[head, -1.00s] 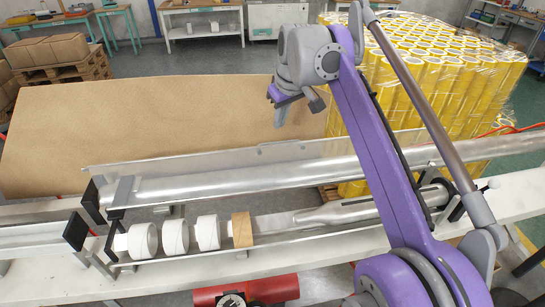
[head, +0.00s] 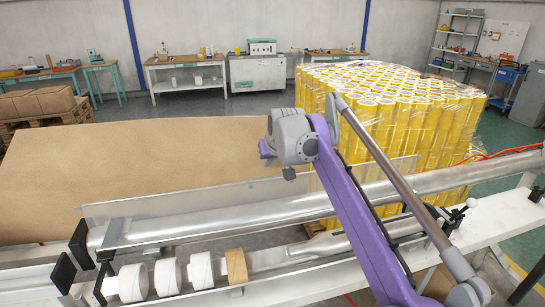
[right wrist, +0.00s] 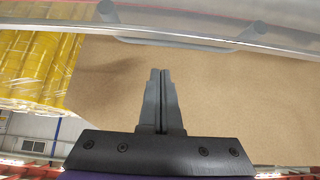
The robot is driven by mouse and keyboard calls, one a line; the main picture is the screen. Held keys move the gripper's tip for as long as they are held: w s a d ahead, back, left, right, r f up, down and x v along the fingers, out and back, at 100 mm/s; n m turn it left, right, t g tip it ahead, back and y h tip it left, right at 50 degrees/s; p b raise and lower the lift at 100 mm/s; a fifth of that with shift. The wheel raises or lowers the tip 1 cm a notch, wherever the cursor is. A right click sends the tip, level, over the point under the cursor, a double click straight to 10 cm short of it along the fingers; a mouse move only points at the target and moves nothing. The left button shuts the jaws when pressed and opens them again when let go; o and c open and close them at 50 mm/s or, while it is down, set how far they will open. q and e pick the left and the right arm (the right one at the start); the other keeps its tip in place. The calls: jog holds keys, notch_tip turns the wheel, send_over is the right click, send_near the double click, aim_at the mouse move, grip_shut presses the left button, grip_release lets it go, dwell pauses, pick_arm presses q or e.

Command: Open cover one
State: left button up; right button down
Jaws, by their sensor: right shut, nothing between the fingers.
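Cover one appears to be the clear panel (head: 150,203) along the back of the long metal roller. It shows as a transparent strip with a grey bar handle (right wrist: 190,46) across the top of the right wrist view. My right gripper (right wrist: 161,72) is shut and empty, its fingers pointing towards the handle with a gap visible between them in the picture. In the head view my right gripper (head: 289,173) is just above the panel's upper edge, and the handle is not clearly visible there. My left gripper is not in view.
The long metal roller (head: 220,222) runs in front of the panel, with white rolls (head: 167,277) and a brown ring (head: 236,266) below. A large brown board (head: 120,165) lies behind. Wrapped yellow rolls (head: 400,115) stand at the back right.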

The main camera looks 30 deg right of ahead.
aim_at(271, 196)
jog(key=s, duration=0.2)
jog(key=s+a+f, duration=0.1)
dwell(0.4)
jog(key=shift+s, duration=0.15)
jog(key=s, duration=0.2)
jog(key=t, duration=0.1)
jog(key=shift+s+a+r, duration=0.4)
